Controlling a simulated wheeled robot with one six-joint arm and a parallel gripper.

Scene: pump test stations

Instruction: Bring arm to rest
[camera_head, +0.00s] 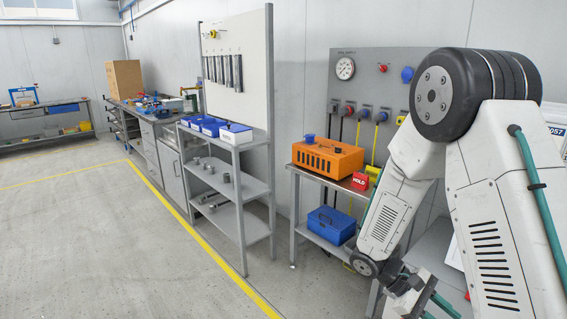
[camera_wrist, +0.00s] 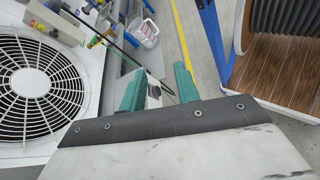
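My arm fills the right side of the head view, bent at a black-banded joint, with its forearm slanting down and left. My gripper (camera_head: 428,302) is low at the bottom edge of that view, partly cut off, in front of the pump station table. In the wrist view my gripper (camera_wrist: 160,88) shows two teal fingers set apart. Nothing is clearly held between them; a pale surface shows in the gap, and I cannot tell its distance.
A blue toolbox (camera_head: 331,225) sits below. A white fan unit (camera_wrist: 35,85) and cable reel (camera_wrist: 285,40) flank my gripper. Open floor (camera_head: 110,245) lies left.

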